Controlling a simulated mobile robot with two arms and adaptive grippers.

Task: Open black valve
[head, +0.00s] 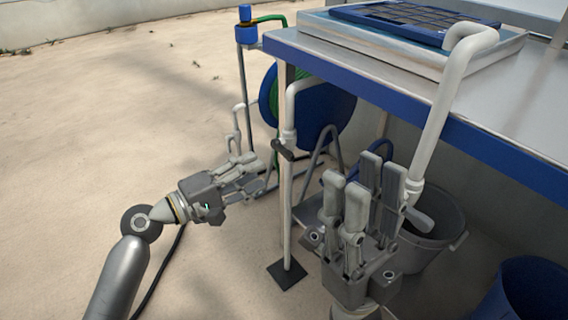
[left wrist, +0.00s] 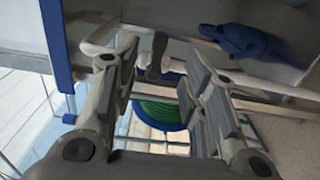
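The black valve handle (head: 283,150) sits on a white vertical pipe (head: 287,210) beside the table's near leg. In the left wrist view the dark handle (left wrist: 157,55) shows beyond the gap between the fingers. My left gripper (head: 248,168) is open and empty, left of the pipe and apart from the handle. Its fingers (left wrist: 165,95) are spread wide in the left wrist view. My right gripper (head: 362,185) points up under the table edge, open and empty. A dark grey handle (head: 418,218) on another white pipe (head: 440,110) is partly hidden behind it.
A steel table with a blue edge (head: 400,105) is at right, bearing a blue seed tray (head: 352,13). A blue reel with green hose (head: 325,118) stands behind the pipe. A grey bucket (head: 440,240) and a blue bucket (head: 540,295) are below. Floor at left is clear.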

